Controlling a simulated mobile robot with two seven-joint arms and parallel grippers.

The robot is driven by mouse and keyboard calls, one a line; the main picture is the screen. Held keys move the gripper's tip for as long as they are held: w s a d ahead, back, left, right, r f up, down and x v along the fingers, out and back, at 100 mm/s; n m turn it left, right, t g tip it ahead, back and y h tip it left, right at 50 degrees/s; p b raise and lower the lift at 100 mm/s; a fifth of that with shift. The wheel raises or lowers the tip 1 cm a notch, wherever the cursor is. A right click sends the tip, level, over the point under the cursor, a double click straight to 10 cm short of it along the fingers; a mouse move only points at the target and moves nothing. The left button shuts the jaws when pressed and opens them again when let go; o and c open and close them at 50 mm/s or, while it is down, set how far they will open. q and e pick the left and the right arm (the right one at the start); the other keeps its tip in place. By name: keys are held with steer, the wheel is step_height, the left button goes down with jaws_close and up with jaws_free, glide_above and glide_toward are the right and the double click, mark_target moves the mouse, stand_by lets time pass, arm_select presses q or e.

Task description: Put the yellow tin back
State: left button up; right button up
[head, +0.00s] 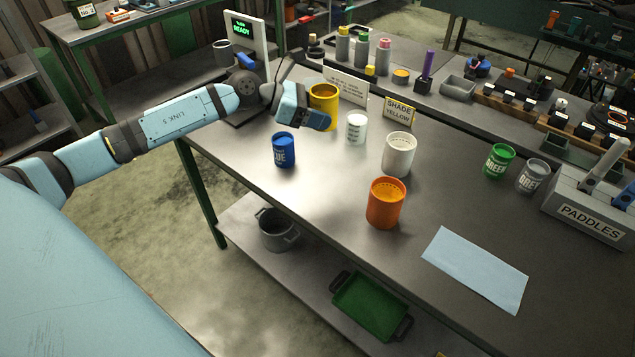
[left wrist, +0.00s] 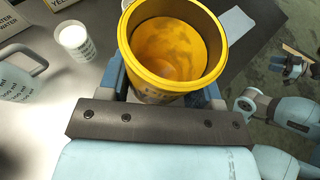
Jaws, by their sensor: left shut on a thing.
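The yellow tin (head: 324,97) is upright and open-topped near the back left of the bench, beside a machine with a green "READY" display. My left gripper (head: 318,120) is shut on it from the left front. In the left wrist view the yellow tin (left wrist: 170,50) sits between the two blue fingers of my left gripper (left wrist: 170,85), and I look down into its empty-looking yellow inside. I cannot tell whether its base touches the bench.
A white cup (head: 356,127), blue tin (head: 284,150), pale tin (head: 398,154) and orange tin (head: 385,203) stand nearby. A "SHADE YELLOW" sign (head: 399,112) stands behind.

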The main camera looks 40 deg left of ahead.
arm_select(q)
glide_above(319, 184)
step_height(319, 184, down, 14)
steer(key=shift+s+f, duration=0.1)
steer(key=shift+f, duration=2.75)
arm_select(e)
steer(key=shift+w+a, duration=0.1)
steer(key=shift+w, duration=0.05)
arm_select(q)
steer(key=shift+b, duration=0.3)
steer(key=shift+f, duration=0.1)
steer(key=o, duration=1.1)
steer(key=shift+c, duration=0.2)
arm_select(e)
steer(key=shift+f, duration=0.1)
